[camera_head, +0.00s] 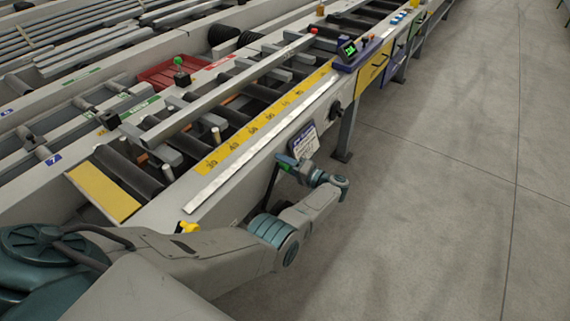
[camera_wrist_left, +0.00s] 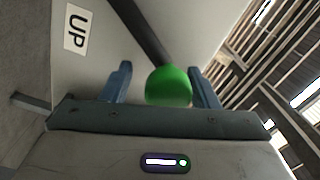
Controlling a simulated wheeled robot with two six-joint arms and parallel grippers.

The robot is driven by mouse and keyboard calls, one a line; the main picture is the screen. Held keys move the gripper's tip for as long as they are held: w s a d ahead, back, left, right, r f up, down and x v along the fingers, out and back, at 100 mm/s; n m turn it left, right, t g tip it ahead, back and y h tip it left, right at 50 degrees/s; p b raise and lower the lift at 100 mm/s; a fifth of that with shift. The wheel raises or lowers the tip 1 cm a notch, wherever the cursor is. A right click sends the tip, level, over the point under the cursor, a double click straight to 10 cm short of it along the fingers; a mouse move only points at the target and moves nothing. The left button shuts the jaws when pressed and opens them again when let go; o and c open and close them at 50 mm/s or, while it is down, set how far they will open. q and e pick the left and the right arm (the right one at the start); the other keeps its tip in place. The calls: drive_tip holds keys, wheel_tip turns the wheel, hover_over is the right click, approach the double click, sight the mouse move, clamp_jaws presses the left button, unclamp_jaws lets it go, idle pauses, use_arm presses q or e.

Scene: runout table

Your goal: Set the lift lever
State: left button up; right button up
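The lift lever shows in the left wrist view as a dark shaft (camera_wrist_left: 143,32) ending in a round green knob (camera_wrist_left: 168,87). My left gripper (camera_wrist_left: 161,72) is open, with its two blue fingers on either side of the knob. A gap shows between the left finger and the knob; the right finger is close to it, and contact cannot be told. In the head view the lever's dark shaft (camera_head: 271,186) stands at the table's side, by my left gripper (camera_head: 287,163), which largely hides the knob. My right gripper is in neither view.
An "UP" label (camera_wrist_left: 76,27) is on the pale panel beside the lever. A blue and white sign (camera_head: 303,142) is on the table's side, just above my gripper. A table leg (camera_head: 346,135) stands beyond it. The grey floor (camera_head: 450,200) to the right is clear.

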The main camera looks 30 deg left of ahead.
use_arm(q)
drive_tip(key=shift+s+d, duration=0.1)
drive_tip(key=shift+d, duration=0.15)
drive_tip(key=d+b, duration=0.2)
drive_tip(key=d, duration=0.8)
drive_tip(key=shift+s+d, duration=0.15)
drive_tip(key=shift+s, duration=0.2)
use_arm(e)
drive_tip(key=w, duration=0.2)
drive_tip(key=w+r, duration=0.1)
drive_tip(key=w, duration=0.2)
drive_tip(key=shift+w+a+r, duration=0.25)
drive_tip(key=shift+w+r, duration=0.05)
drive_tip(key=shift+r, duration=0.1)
